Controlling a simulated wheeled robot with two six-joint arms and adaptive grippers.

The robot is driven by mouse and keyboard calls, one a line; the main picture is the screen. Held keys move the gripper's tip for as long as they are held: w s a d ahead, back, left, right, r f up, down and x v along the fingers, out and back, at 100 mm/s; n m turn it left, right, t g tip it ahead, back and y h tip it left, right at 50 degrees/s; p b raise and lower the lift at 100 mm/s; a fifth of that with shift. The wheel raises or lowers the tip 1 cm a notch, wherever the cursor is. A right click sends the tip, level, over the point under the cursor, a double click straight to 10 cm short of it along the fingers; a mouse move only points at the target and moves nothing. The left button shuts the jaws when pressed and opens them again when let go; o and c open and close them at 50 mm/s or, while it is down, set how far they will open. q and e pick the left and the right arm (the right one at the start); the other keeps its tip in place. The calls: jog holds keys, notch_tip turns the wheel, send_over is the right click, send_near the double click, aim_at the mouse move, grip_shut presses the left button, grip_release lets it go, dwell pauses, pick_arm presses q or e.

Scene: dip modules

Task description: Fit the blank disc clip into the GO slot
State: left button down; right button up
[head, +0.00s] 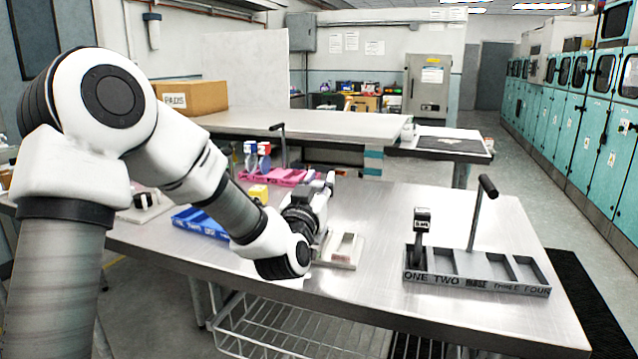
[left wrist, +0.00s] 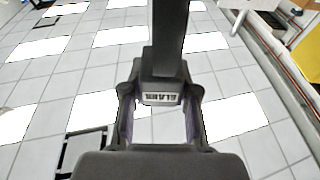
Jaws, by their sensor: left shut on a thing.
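My left gripper (head: 318,198) is in the middle of the head view, above the near table, with its arm coming in from the left. In the left wrist view my left gripper (left wrist: 160,120) is shut on a dark clip (left wrist: 170,40) with a small pale label, which looks like BLANK seen upside down. The clip is hardly visible in the head view, hidden by the gripper. A blue tray (head: 198,222) lies left of the gripper, partly behind my arm. I cannot read a GO mark on anything. My right gripper is not in view.
A grey tray (head: 478,284), marked ONE to FOUR, has a tall handle; a dark labelled clip (head: 421,225) stands in slot ONE. A pale slotted block (head: 345,251) sits beside the gripper. A pink tray (head: 290,177) with blue clips and a yellow block (head: 258,193) stand behind my arm.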

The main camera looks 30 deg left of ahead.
pick_arm(q)
jog(key=shift+f, duration=0.15)
dwell(0.8)
jog(key=shift+f+b, duration=0.35)
jog(key=shift+b, duration=0.2)
jog(key=shift+f+b, duration=0.35)
jog(key=shift+f, duration=0.05)
jog(key=c, duration=0.8)
grip_release()
notch_tip(320, 180, up, 10)
jog(key=shift+f, duration=0.1)
